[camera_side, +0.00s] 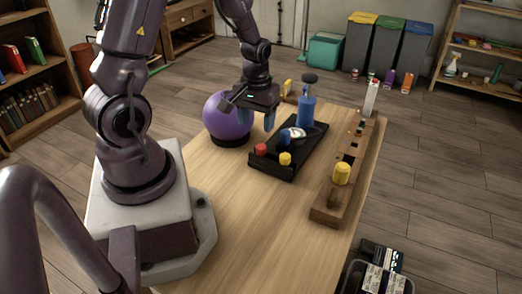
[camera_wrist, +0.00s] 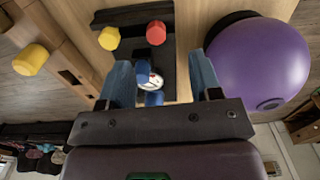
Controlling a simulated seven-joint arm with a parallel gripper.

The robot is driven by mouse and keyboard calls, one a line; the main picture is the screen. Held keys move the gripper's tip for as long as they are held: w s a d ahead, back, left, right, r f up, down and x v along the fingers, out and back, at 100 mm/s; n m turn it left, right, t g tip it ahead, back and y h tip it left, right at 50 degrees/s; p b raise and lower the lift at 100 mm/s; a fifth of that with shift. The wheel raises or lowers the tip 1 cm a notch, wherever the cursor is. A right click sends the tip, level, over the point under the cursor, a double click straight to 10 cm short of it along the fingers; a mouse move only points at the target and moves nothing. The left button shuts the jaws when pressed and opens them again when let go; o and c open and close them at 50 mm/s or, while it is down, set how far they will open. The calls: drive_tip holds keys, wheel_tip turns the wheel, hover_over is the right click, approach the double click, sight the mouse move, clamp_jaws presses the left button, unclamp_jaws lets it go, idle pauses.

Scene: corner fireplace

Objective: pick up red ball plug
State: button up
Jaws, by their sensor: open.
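The red plug (camera_side: 261,149) stands at the near left corner of the black tray (camera_side: 271,171). It looks like a short red cylinder with a rounded top, and it also shows in the wrist view (camera_wrist: 156,32). My gripper (camera_side: 256,118) is open and empty above the tray's left side, behind and above the red plug. In the wrist view the red plug lies beyond the blue fingertips (camera_wrist: 160,62), apart from them.
A smaller yellow plug (camera_side: 285,158) stands beside the red one. A large purple ball (camera_side: 226,121) sits close left of my gripper. A wooden rack (camera_side: 325,206) with a yellow plug (camera_side: 341,173) lies right. The near tabletop is clear.

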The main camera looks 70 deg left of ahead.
sight(261, 145)
drive_tip(key=shift+w+f, duration=0.2)
drive_tip(key=shift+f, duration=1.1)
drive_tip(key=shift+w+f, duration=0.2)
drive_tip(key=shift+f, duration=1.1)
drive_tip(key=shift+w+f, duration=0.2)
drive_tip(key=shift+f, duration=1.1)
drive_tip(key=c, duration=0.9)
